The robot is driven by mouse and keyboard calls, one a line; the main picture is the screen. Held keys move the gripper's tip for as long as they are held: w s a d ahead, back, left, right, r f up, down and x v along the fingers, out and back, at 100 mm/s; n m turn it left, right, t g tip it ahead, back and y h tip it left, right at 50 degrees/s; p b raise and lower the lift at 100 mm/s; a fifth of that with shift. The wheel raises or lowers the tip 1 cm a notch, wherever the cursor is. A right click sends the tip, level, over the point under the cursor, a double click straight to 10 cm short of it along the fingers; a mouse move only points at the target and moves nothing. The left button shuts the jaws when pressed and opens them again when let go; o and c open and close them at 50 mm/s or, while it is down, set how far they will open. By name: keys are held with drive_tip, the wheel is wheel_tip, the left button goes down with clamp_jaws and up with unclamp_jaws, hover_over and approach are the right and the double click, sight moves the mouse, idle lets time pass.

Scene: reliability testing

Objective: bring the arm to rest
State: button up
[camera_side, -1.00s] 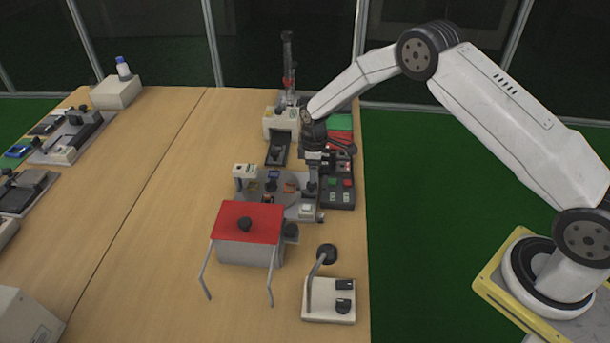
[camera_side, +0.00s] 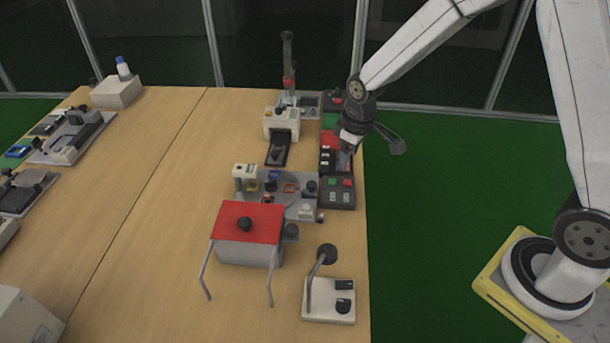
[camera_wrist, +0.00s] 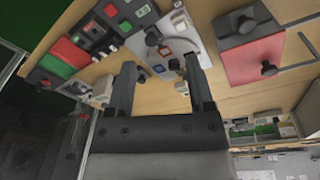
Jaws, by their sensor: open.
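My gripper (camera_side: 350,142) hangs over the right edge of the wooden table, near the black control panel with red and green parts. In the wrist view its two dark fingers (camera_wrist: 162,92) stand apart with nothing between them. The fingertips are small and partly hidden in the side view. My arm reaches in from the right, with its upper links running out of the top of the side view.
The control panel (camera_side: 338,195) lies beside a grey test fixture (camera_side: 275,186). A white machine (camera_side: 280,122) stands behind. The table's left-middle (camera_side: 150,220) is clear.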

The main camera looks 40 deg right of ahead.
drive_tip(key=s+r+m+t, duration=0.1)
drive_tip(key=s+r+m, duration=0.2)
drive_tip(key=s, duration=1.1)
drive_tip(key=shift+s+r+m, duration=0.35)
drive_tip(key=shift+r+m, duration=0.05)
drive_tip(key=shift+m, duration=0.1)
drive_tip(key=shift+a, duration=0.1)
